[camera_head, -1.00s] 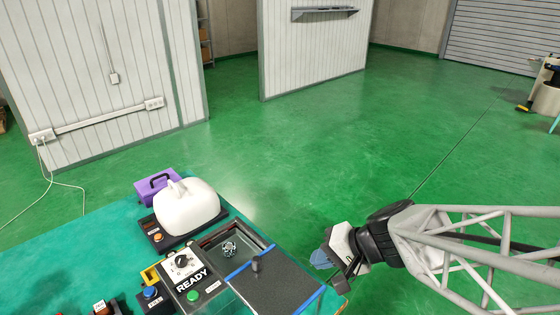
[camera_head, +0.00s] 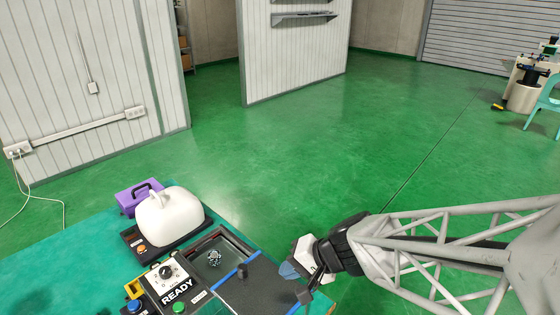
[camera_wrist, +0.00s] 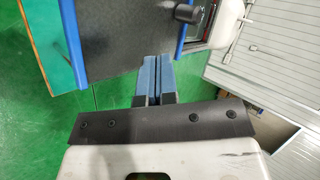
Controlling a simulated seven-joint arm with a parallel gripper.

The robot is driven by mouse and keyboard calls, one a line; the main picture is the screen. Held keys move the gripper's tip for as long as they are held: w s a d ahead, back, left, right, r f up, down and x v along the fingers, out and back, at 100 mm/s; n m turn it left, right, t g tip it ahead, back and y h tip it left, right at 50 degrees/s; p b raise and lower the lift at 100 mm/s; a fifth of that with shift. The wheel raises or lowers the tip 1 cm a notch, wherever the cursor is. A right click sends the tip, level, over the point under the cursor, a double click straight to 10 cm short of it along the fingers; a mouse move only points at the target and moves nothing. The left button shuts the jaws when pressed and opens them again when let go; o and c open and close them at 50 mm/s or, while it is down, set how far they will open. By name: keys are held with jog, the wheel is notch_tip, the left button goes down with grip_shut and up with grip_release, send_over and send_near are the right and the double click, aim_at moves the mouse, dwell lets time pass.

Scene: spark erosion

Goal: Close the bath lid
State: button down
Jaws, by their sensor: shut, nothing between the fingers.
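The bath lid is a dark grey panel (camera_head: 262,296) with blue edge strips and a black knob (camera_head: 243,271). It covers the near part of the bath (camera_head: 232,243); the far part is open, with a shiny metal piece (camera_head: 215,258) showing inside. My gripper (camera_head: 289,271) is shut and empty, just right of the lid in the head view. The wrist view shows its blue fingers (camera_wrist: 158,72) pressed together near the lid's edge (camera_wrist: 110,40), with the knob (camera_wrist: 187,13) beyond. I cannot tell whether the fingers touch the lid.
A control panel marked READY (camera_head: 166,281) with a dial and buttons stands left of the bath.

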aim_at(248, 274)
jog(key=x, duration=0.5)
jog(key=shift+w+a, duration=0.3)
jog(key=shift+a, duration=0.65)
jog(key=shift+w+a, duration=0.3)
jog(key=shift+a, duration=0.65)
jog(key=w+a, duration=1.2)
jog(key=shift+w+a, duration=0.1)
jog(key=shift+w, duration=0.05)
